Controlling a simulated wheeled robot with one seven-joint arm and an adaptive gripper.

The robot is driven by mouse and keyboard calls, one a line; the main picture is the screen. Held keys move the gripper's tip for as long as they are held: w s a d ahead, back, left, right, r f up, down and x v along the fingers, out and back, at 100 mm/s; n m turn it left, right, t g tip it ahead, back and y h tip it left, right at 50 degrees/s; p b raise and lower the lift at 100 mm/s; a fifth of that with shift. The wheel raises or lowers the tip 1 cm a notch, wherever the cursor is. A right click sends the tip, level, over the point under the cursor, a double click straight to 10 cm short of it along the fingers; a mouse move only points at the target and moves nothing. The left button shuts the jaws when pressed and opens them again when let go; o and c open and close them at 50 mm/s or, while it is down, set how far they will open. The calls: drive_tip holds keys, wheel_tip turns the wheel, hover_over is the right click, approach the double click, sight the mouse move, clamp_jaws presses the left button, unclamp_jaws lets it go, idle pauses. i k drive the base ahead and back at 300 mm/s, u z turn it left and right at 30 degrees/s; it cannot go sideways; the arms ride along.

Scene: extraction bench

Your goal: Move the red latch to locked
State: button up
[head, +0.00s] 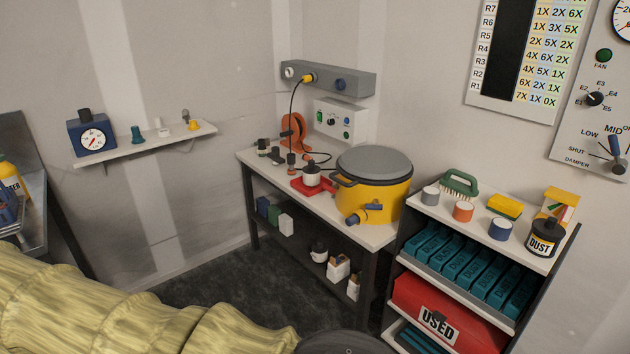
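I cannot make out a red latch in the head view. The yellow drum (378,195) with a grey lid (374,161) stands at the right end of the bench (373,234). A dark handle shows on its left side, and a blue-handled fitting (364,213) sits low on its front. No red latch shows on the visible side of the drum; its back is hidden. My gripper is not in view.
A red tray (300,187) with a small jar and an orange reel (294,133) are left of the drum. A shelf unit (541,262) holds teal packs and a red USED box (437,315). A wall panel (596,130) has knobs and a lever. Dark floor (225,283) before the bench looks clear.

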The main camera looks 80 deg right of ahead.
sight(332, 189)
drive_tip(key=z, duration=0.55)
drive_tip(key=i, duration=0.75)
drive_tip(key=z, duration=1.15)
drive_tip(key=i, duration=0.35)
drive_tip(key=z, duration=0.35)
